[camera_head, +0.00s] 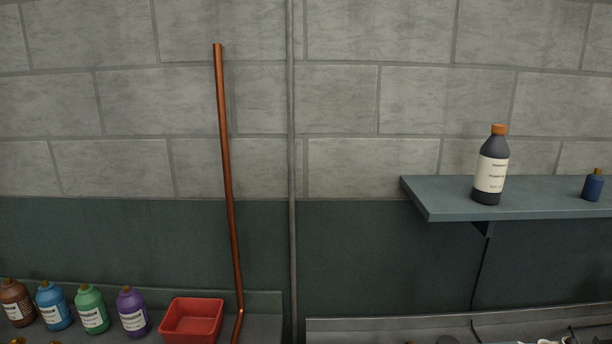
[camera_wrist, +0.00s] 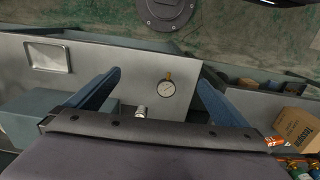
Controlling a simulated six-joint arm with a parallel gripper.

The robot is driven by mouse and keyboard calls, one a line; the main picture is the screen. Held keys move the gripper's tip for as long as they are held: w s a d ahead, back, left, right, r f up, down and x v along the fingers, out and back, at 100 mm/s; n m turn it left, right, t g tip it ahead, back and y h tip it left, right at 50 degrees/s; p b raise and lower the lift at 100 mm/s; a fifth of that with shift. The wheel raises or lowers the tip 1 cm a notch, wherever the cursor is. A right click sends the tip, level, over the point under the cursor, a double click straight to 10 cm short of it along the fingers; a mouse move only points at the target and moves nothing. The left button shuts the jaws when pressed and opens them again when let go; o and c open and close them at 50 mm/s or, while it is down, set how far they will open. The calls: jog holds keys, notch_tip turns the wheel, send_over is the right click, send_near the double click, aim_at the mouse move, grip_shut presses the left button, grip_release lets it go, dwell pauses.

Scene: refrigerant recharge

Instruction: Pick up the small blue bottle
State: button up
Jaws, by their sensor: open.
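A small dark blue bottle (camera_head: 592,188) with a brass-coloured cap stands upright on the right part of the wall shelf (camera_head: 540,203) in the head view. Another, lighter blue bottle (camera_head: 54,308) with a white label stands at the lower left among other coloured bottles. My gripper (camera_wrist: 158,76) shows only in the wrist view, its two blue fingers wide apart with nothing held. No blue bottle can be made out between the fingers, and the gripper is not in the head view.
A larger dark bottle (camera_head: 491,167) with an orange cap stands left of the small bottle on the shelf. A red tray (camera_head: 192,319) and a copper pipe (camera_head: 227,170) are at left. The wrist view shows a gauge (camera_wrist: 167,88) and a cardboard box (camera_wrist: 293,130).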

jog(key=shift+c, duration=0.3)
jog(key=c, duration=1.1)
